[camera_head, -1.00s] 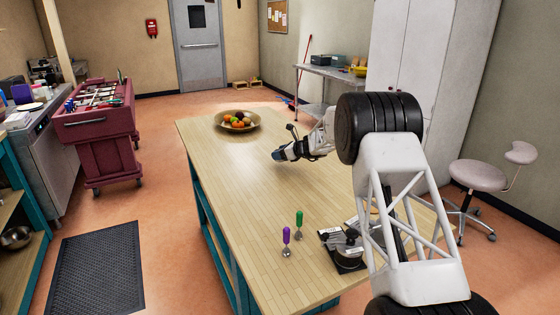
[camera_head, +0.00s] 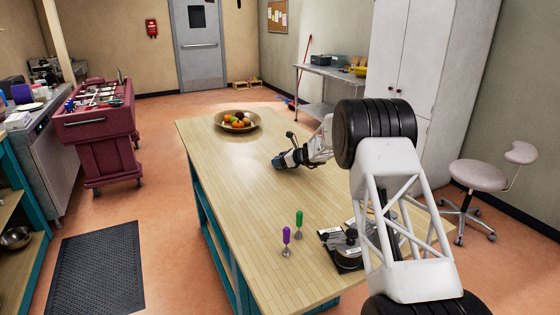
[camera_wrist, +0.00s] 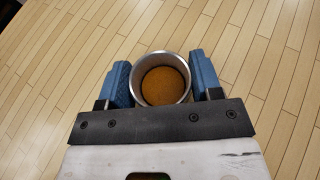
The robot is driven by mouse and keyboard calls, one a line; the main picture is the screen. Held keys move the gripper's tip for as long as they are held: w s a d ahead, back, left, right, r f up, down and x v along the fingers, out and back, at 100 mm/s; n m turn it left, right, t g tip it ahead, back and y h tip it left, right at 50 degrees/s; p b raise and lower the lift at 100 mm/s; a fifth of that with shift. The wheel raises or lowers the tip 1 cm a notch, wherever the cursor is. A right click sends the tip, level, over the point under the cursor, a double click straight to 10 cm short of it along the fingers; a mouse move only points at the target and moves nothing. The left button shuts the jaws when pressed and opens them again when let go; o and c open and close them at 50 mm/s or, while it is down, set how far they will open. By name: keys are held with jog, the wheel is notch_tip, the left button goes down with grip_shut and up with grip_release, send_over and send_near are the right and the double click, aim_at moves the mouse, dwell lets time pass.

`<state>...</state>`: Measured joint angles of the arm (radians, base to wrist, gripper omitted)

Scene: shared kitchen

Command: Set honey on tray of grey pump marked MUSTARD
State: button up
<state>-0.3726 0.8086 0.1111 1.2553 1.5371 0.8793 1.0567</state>
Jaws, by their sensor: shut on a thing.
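In the wrist view my gripper (camera_wrist: 161,82) is shut on a round metal cup (camera_wrist: 136,72) with an orange-brown content, seen from above, which I take to be the honey. The blue fingers press on its two sides. In the head view my gripper (camera_head: 280,162) is over the middle of the wooden table, and the cup is too small or hidden to make out. Dark pump stands with trays (camera_head: 348,258) and small white labels are at the near right of the table, partly hidden by my arm. I cannot read the label MUSTARD on any of them.
A purple-handled tool (camera_head: 286,238) and a green-handled tool (camera_head: 298,222) stand upright left of the pumps. A fruit bowl (camera_head: 258,124) is at the table's far end. The table's left and middle (camera_head: 225,185) are clear.

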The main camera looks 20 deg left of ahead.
jog(key=shift+f, duration=0.15)
jog(key=o, duration=1)
jog(key=shift+c, duration=0.2)
jog(key=shift+d+r, duration=0.3)
jog(key=shift+d, duration=0.05)
jog(key=v, duration=1.1)
jog(key=shift+s+d, duration=0.1)
jog(key=shift+d, duration=0.05)
jog(key=shift+r, duration=0.1)
